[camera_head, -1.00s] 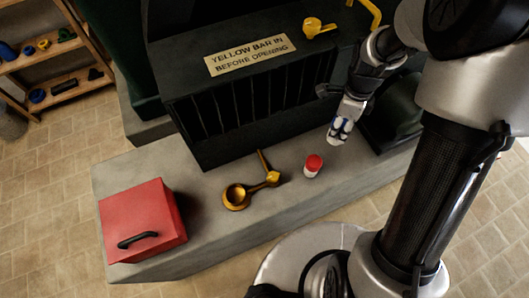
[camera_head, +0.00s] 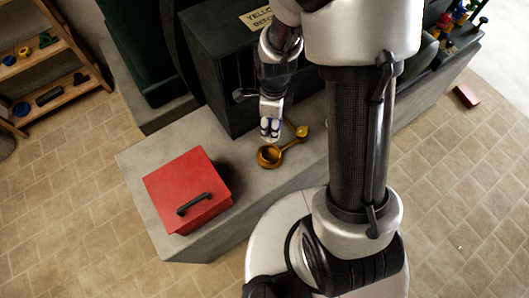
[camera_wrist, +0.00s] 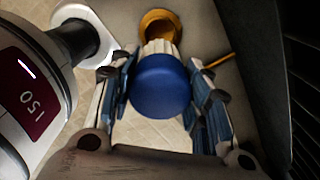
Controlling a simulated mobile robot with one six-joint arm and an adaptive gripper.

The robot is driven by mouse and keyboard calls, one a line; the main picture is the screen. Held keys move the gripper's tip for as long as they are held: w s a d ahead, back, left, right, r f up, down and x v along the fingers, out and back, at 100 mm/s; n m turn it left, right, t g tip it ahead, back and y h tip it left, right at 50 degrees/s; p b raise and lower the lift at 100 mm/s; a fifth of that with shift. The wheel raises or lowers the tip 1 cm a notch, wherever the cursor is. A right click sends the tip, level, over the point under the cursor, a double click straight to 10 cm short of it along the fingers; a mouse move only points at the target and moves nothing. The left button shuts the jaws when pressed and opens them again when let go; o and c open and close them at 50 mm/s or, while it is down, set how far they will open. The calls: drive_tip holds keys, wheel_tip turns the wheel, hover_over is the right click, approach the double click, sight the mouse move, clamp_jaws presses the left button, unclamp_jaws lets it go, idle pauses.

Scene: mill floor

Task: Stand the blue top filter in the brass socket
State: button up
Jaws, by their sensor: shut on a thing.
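The blue top filter (camera_wrist: 163,85) has a round blue cap and a white pleated body. My gripper (camera_wrist: 160,96) is shut on it, with fingers on both sides of the cap. In the head view my gripper (camera_head: 270,130) hangs just above and behind the brass socket (camera_head: 262,158), a round cup with an arm on the bench. In the wrist view the socket (camera_wrist: 148,22) shows beyond the filter's white end, partly hidden by it. I cannot tell from these views whether the filter touches the socket.
A red box with a black handle (camera_head: 187,190) stands on the grey bench (camera_head: 142,165) left of the socket. A dark slatted housing (camera_head: 215,75) rises behind. Shelves (camera_head: 60,88) stand at far left.

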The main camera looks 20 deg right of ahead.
wheel_tip(320, 180, down, 16)
drive_tip(key=b, duration=0.4)
drive_tip(key=shift+w+b, duration=0.1)
drive_tip(key=shift+b, duration=0.2)
drive_tip(key=shift+f, duration=0.15)
drive_tip(key=o, duration=1.1)
